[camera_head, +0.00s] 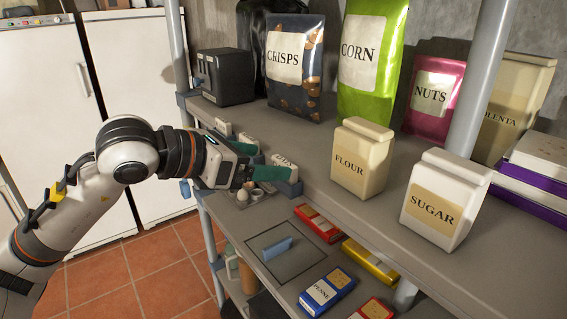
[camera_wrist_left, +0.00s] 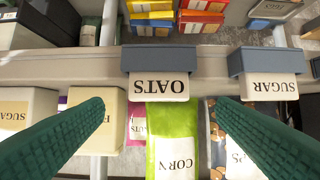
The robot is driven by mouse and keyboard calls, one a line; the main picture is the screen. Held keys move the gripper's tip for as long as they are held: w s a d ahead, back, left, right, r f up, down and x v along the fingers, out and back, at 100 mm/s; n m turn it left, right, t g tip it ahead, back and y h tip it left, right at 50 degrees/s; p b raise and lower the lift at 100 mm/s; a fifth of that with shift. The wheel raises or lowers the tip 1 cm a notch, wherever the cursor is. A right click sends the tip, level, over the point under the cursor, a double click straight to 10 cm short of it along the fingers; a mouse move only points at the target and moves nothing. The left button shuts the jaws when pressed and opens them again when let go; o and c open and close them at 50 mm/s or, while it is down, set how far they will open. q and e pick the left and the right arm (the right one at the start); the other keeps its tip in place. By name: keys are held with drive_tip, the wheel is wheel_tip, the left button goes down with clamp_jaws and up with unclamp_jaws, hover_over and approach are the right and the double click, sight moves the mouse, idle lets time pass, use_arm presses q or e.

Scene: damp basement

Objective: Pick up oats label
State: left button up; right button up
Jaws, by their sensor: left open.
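The oats label (camera_wrist_left: 160,86) is a cream card with black OATS lettering, upside down in the left wrist view. It sits in a blue-grey holder (camera_wrist_left: 159,60) on the shelf's front edge. In the head view the oats label (camera_head: 284,161) is partly hidden by my gripper. My left gripper (camera_head: 267,161) is open and empty, with green fingers pointing at the shelf edge. In the left wrist view the label lies between and just beyond the spread fingertips (camera_wrist_left: 160,104). I cannot tell whether a finger touches it. My right gripper is not in view.
A sugar label (camera_wrist_left: 268,88) in a similar holder is beside it. On the upper shelf (camera_head: 330,205) stand flour (camera_head: 360,160), sugar (camera_head: 442,200), corn (camera_head: 370,60), crisps (camera_head: 294,65) and nuts (camera_head: 433,97). Boxes, including penne (camera_head: 327,291), lie on the shelf below.

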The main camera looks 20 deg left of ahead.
sight(285, 160)
use_arm(q)
drive_tip(key=shift+r+p+x, duration=0.2)
drive_tip(key=shift+p+x, duration=0.3)
drive_tip(key=shift+x, duration=0.75)
drive_tip(key=shift+w+d+f, duration=0.3)
drive_tip(key=shift+w+d, duration=0.05)
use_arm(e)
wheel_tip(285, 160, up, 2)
use_arm(q)
drive_tip(key=shift+s+a, duration=0.1)
drive_tip(key=shift+c, duration=0.3)
drive_tip(key=c, duration=1)
drive_tip(key=shift+r, duration=0.15)
